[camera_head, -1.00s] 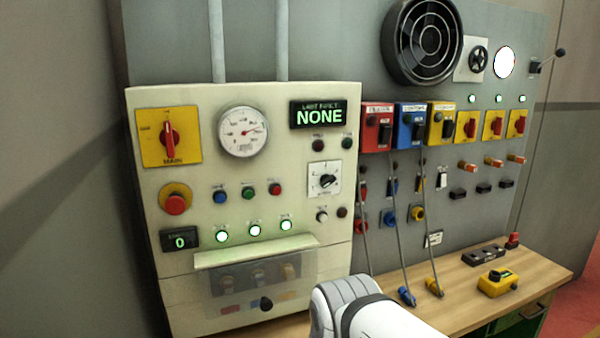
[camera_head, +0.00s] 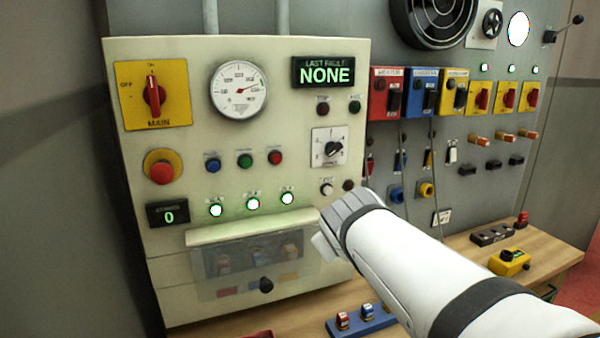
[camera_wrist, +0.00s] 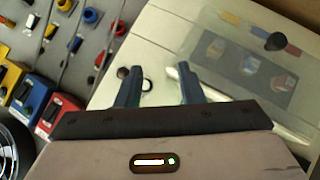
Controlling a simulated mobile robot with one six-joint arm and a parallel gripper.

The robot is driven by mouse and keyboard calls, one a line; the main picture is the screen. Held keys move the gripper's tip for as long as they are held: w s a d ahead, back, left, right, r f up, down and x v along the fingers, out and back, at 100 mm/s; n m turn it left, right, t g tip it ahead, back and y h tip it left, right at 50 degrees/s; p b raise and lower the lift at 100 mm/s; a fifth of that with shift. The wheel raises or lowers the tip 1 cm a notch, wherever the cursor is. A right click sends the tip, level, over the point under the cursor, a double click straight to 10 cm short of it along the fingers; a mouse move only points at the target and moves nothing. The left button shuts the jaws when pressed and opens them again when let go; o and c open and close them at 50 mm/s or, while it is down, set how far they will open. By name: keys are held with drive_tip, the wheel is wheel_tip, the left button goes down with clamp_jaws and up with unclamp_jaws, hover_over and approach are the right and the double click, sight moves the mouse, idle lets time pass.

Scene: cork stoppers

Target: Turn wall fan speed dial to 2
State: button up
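A dial with a black knob on a white square plate (camera_head: 329,147) is on the right of the cream panel in the head view. Its knob points to the upper right; the scale marks are too small to read. The plate does not show clearly in the wrist view. The wall fan (camera_head: 432,18) is a round dark grille at the top. My gripper (camera_wrist: 158,86) is open and empty in the wrist view, its two dark fingers apart before the panel. A small white button (camera_wrist: 147,85) shows between them. In the head view my arm hides the fingers, below the dial.
A clear cover (camera_head: 225,268) with a cream ledge projects below the panel lamps. A red stop button (camera_head: 161,168) and yellow main switch (camera_head: 153,95) are on the left. A blue block (camera_head: 362,322) lies on the bench.

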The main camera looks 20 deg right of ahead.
sight(336, 150)
drive_tip(key=w+d+r+n+t+b, duration=0.3)
drive_tip(key=r+n+t+b, duration=0.1)
drive_tip(key=r+n+b, duration=0.15)
drive_tip(key=w+d+r+n+t+b, duration=0.3)
drive_tip(key=w+r+n+t+b, duration=0.1)
drive_tip(key=r+n, duration=0.25)
drive_tip(key=w+n+y+b, duration=0.1)
drive_tip(key=w+n, duration=0.1)
drive_tip(key=n, duration=0.1)
drive_tip(key=w+f+n+y+b, duration=0.1)
drive_tip(key=w+n+y, duration=0.1)
drive_tip(key=n, duration=0.1)
drive_tip(key=w+a+n+y+b, duration=0.1)
drive_tip(key=w+n+y, duration=0.1)
drive_tip(key=w+n, duration=0.1)
drive_tip(key=shift+f, duration=0.25)
drive_tip(key=c, duration=0.7)
